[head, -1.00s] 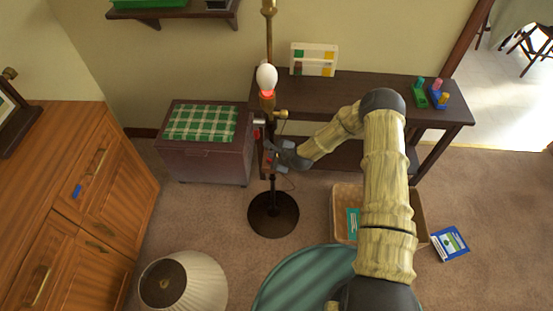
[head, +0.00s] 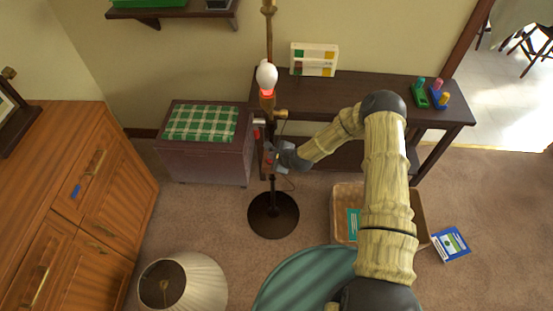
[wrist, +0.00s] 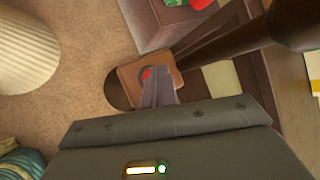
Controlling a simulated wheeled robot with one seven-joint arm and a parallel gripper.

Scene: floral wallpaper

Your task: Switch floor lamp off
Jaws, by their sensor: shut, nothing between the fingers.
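The floor lamp (head: 273,215) stands upright on a dark round base, with a thin pole and a bare white bulb (head: 267,76) above a red-orange collar. I cannot tell whether the bulb is lit. Its dark pole (wrist: 295,20) seems to cross the upper right of the wrist view. My gripper (head: 272,158) is at the pole, well below the bulb. In the wrist view my gripper (wrist: 153,80) is shut and empty, its tips over a small brown plate (wrist: 130,73). A red spot shows at the tips; I cannot tell what it belongs to, or whether they touch the plate.
A pleated lampshade (head: 200,282) lies on the carpet at lower left. A chest with a green checked top (head: 205,165) and a dark console table (head: 375,90) stand behind the lamp. A wicker basket (head: 422,212) and blue book (head: 451,245) are at right; a wooden cabinet (head: 110,215) is at left.

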